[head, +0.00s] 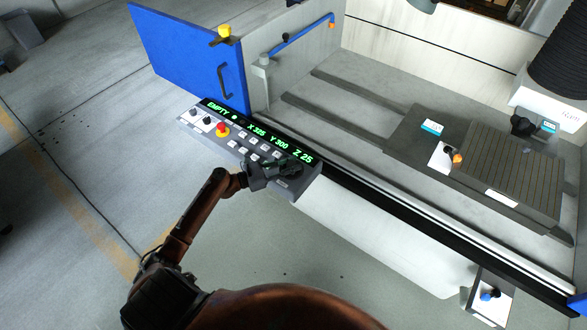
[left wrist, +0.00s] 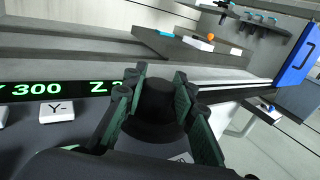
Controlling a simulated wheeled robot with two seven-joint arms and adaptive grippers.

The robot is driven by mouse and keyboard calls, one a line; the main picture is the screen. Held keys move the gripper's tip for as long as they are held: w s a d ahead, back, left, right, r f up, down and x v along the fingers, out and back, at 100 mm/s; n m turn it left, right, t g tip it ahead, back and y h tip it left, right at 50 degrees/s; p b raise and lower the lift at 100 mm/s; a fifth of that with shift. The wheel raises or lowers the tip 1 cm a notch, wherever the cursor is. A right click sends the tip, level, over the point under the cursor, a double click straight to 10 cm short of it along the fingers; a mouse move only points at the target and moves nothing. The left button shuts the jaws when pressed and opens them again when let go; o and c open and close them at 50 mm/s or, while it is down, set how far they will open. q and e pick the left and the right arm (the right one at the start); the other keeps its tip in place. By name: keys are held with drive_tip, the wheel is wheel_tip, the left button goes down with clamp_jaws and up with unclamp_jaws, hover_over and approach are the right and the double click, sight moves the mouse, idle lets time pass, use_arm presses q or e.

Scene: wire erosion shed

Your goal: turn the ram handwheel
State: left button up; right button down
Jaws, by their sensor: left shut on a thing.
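The ram handwheel is a round black knob (left wrist: 155,112) at the right end of the grey control panel (head: 307,188), beside the green Z readout. In the head view it is mostly hidden behind my left gripper (head: 287,169). In the left wrist view the gripper's two green-padded fingers stand on either side of the knob, shut on it. My right gripper is not in view.
The panel also carries a red button (head: 222,130) and several white keys. A blue door (head: 187,52) stands open behind it. The machine tank (head: 385,85) holds a slotted table (head: 507,175) to the right. The floor left of the panel is clear.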

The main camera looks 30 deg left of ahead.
use_arm(q)
drive_tip(key=m+g+h+b, duration=0.3)
drive_tip(key=shift+w+a+f, duration=0.1)
drive_tip(key=shift+f, duration=0.15)
drive_tip(key=shift+r+m+g+h+b, duration=0.15)
drive_tip(key=shift+m+g+h+b, duration=0.9)
drive_tip(key=shift+g, duration=0.35)
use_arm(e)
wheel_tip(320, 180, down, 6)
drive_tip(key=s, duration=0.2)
use_arm(q)
drive_tip(key=o, duration=1.1)
drive_tip(key=shift+o, duration=0.5)
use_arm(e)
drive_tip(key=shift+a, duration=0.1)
use_arm(q)
drive_tip(key=v, duration=1.2)
